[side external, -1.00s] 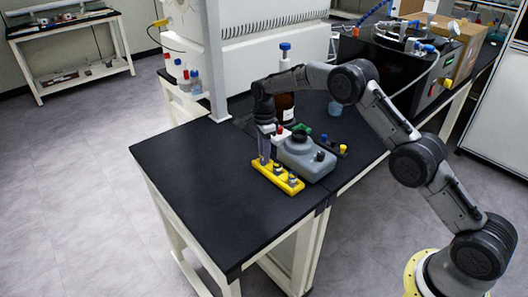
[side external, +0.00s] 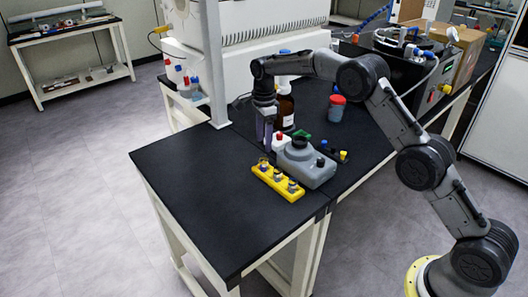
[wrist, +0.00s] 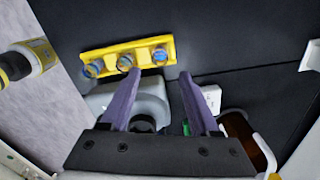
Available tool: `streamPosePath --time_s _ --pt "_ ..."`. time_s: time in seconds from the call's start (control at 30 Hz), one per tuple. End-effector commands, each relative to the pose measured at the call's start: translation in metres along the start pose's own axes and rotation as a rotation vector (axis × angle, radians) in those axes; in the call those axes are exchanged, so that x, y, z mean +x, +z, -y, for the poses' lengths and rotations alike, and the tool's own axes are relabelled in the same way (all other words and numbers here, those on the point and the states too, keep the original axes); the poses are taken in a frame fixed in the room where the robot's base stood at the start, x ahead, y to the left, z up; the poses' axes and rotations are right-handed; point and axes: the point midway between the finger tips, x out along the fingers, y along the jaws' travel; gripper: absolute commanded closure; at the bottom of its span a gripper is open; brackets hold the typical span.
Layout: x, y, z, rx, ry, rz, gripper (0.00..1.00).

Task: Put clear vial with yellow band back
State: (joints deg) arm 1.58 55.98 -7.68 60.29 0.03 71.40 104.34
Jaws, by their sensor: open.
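The yellow rack (side external: 271,184) sits on the black bench beside a grey device. It also shows in the wrist view (wrist: 110,56). Three small vials stand upright in it: one at the left end (side external: 263,164), one in the middle (side external: 279,177) and one at the right end (side external: 292,186). I cannot tell which vial has the yellow band. My gripper (side external: 265,143) is above the bench, behind the rack's left end and apart from it. In the wrist view its two purple fingers (wrist: 159,76) are spread with nothing between them.
The grey device (side external: 318,169) stands right behind the rack. The bench (side external: 205,180) left and in front of the rack is clear.

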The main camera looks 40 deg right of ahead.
Motion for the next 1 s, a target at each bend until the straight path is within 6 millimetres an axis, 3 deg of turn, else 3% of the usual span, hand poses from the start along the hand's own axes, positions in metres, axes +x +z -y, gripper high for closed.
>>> streamPosePath --time_s 0.2,0.57,0.67,0.77,1.0 --pt "-0.033 0.000 0.001 0.000 -0.002 0.000 0.38" --pt "-0.046 0.000 -0.001 -0.007 -0.002 0.001 0.38" --pt "-0.061 -0.001 -0.008 -0.052 -0.016 0.004 0.38" --pt "-0.090 -0.004 -0.024 -0.153 -0.047 0.008 0.38" --pt "-0.165 -0.021 -0.097 -0.516 -0.144 0.000 0.38"
